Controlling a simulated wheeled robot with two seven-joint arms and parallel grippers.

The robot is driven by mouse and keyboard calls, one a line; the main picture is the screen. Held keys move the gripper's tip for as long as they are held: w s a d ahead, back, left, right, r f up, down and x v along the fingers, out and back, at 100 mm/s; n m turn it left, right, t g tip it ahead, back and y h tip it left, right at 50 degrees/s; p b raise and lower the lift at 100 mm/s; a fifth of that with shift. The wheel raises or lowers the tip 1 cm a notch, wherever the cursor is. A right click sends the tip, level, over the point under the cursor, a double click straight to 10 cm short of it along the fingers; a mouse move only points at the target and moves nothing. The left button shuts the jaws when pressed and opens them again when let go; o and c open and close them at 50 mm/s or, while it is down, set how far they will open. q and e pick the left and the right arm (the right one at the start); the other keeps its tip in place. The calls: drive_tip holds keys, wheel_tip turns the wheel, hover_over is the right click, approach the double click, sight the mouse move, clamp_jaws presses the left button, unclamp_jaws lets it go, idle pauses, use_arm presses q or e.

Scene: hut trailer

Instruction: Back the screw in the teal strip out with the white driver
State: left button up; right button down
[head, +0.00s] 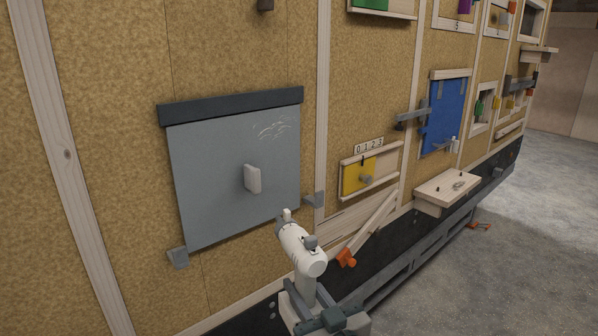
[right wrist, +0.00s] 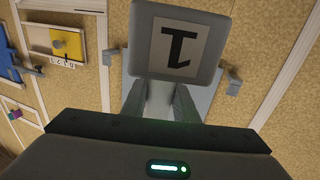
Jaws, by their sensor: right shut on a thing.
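The white driver (head: 301,248) is at the bottom middle of the head view, its nose tilted up toward the panelled wall. My right gripper (head: 306,292) is shut on the driver's handle, below its body. My left gripper is not in view.
The grey panel (head: 222,190) has a pale handle (head: 252,179) and corner brackets. To its right are a yellow slider (head: 353,178), a slanted wooden bar with an orange end (head: 346,257), a blue panel (head: 440,118) and a jutting wooden shelf (head: 432,194). Open floor (head: 500,270) lies right.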

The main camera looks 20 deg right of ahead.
drive_tip(key=shift+n+y, duration=0.5)
drive_tip(key=shift+y, duration=0.3)
drive_tip(key=w+r+p, duration=0.1)
drive_tip(key=w+r, duration=0.1)
drive_tip(key=r, duration=0.2)
drive_tip(key=w+r+p, duration=0.1)
drive_tip(key=w+r, duration=0.1)
drive_tip(key=r, duration=0.3)
drive_tip(key=w+r+p, duration=0.1)
drive_tip(key=w+r, duration=0.2)
drive_tip(key=r, duration=0.2)
drive_tip(key=shift+a, duration=0.35)
wheel_tip(320, 180, up, 14)
drive_tip(key=w+n+y+p, duration=0.1)
drive_tip(key=w+y+p, duration=0.1)
drive_tip(key=w+p, duration=0.1)
wheel_tip(320, 180, up, 26)
drive_tip(key=n+g+y+p, duration=0.1)
drive_tip(key=p, duration=0.4)
hover_over(288, 213)
drive_tip(key=s+d, duration=0.1)
drive_tip(key=s, duration=0.1)
drive_tip(key=shift+s+d+r, duration=0.1)
drive_tip(key=shift+d+r, duration=0.2)
drive_tip(key=shift+r, duration=0.3)
drive_tip(key=shift+p+x, duration=0.35)
drive_tip(key=shift+x, duration=2.4)
